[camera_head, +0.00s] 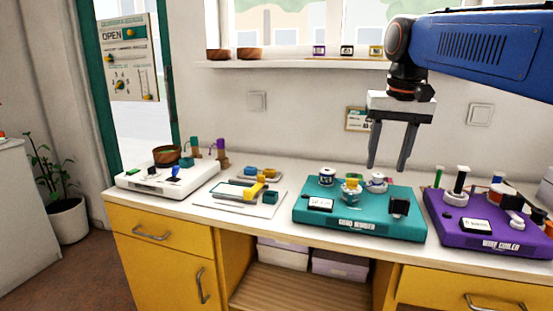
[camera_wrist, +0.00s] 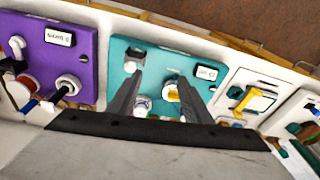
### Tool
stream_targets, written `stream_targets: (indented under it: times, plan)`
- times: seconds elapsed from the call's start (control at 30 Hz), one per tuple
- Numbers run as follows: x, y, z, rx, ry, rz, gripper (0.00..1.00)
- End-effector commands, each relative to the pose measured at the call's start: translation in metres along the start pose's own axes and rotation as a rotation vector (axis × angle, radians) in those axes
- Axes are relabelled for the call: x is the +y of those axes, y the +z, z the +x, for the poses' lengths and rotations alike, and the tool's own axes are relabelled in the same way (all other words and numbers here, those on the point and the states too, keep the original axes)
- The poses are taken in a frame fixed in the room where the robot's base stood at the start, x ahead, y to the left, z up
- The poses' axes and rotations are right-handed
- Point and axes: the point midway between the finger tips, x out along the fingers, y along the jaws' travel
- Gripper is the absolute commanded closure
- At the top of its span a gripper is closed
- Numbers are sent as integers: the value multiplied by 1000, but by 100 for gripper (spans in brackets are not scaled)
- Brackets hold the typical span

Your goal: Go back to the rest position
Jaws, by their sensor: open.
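My gripper (camera_head: 389,166) hangs from the blue arm at the upper right in the head view, fingers pointing down and apart. It is open with nothing between the fingers. It is above the back of the teal board (camera_head: 310,222), apart from it. In the wrist view my gripper (camera_wrist: 156,84) has its two dark fingers spread over the teal board (camera_wrist: 150,62). The teal board carries several white knobs, a yellow-topped piece (camera_head: 351,187) and a black block (camera_head: 399,206).
A purple board (camera_head: 445,228) with upright posts stands at the right. A white board (camera_head: 140,184) with a brown bowl (camera_head: 167,155) stands at the left. A white tray (camera_head: 222,208) with yellow and teal pieces lies between. A shelf (camera_head: 290,64) runs along the wall behind.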

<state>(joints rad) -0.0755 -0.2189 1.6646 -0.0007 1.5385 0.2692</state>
Motion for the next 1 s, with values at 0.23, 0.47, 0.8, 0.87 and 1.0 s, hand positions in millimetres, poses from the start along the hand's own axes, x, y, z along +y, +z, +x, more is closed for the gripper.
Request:
stream_targets:
  times: [0.23,0.47,0.8,0.87,1.0]
  plan:
    - [28,70,49,71,-12,-53,55]
    - [50,133,105,138,-18,-105,55]
    - [77,219,196,230,-16,-176,55]
    - [79,228,208,239,-15,-185,55]
    - [83,241,223,255,-14,-195,55]
